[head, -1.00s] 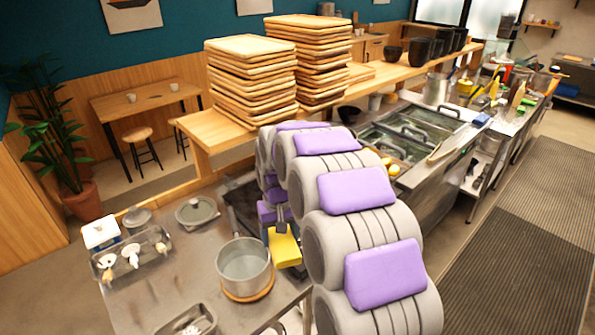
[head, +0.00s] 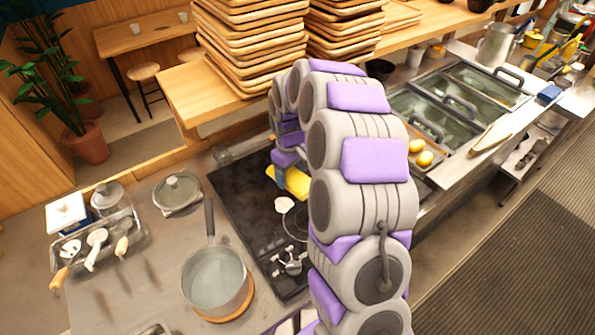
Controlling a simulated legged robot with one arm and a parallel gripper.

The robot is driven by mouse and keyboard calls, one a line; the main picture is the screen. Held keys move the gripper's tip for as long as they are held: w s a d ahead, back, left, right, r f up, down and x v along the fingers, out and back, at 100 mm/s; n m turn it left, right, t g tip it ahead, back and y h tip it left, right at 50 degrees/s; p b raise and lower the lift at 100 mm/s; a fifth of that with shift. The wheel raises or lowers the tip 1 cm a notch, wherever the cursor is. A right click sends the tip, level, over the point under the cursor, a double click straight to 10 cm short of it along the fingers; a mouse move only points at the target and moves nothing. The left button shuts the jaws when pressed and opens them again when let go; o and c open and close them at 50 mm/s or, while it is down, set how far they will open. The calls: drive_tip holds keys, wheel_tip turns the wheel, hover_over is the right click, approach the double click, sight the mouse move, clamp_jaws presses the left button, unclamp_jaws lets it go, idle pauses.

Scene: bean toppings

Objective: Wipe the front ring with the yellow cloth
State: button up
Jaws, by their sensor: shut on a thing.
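The black cooktop (head: 238,199) is set in the metal counter. I cannot tell for sure which is the front ring. My gripper (head: 281,176) is shut on the yellow cloth (head: 295,183), over the back right part of the cooktop. My arm hides part of the cooktop, and I cannot tell whether the cloth touches its surface.
A pot (head: 216,281) stands on a wooden mat left of the cooktop, its handle pointing towards the back. A lidded pan (head: 177,192) and a utensil tray (head: 98,240) sit further left. Stacked wooden trays (head: 250,45) stand behind on a shelf.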

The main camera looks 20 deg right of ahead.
drive_tip(key=shift+d+f+n, duration=0.15)
drive_tip(key=shift+f+n, duration=0.15)
drive_tip(key=shift+f, duration=0.2)
drive_tip(key=shift+s+a+f, duration=0.2)
drive_tip(key=shift+f, duration=0.05)
drive_tip(key=shift+f+b, duration=0.25)
drive_tip(key=shift+b, duration=0.05)
drive_tip(key=f, duration=0.1)
drive_tip(key=d+f+b, duration=0.2)
drive_tip(key=f, duration=0.1)
drive_tip(key=shift+f, duration=0.1)
drive_tip(key=shift+a+f, duration=0.4)
drive_tip(key=shift+a, duration=0.4)
drive_tip(key=shift+d, duration=0.75)
drive_tip(key=shift+a+f, duration=0.15)
drive_tip(key=shift+a, duration=0.45)
drive_tip(key=shift+f, duration=0.1)
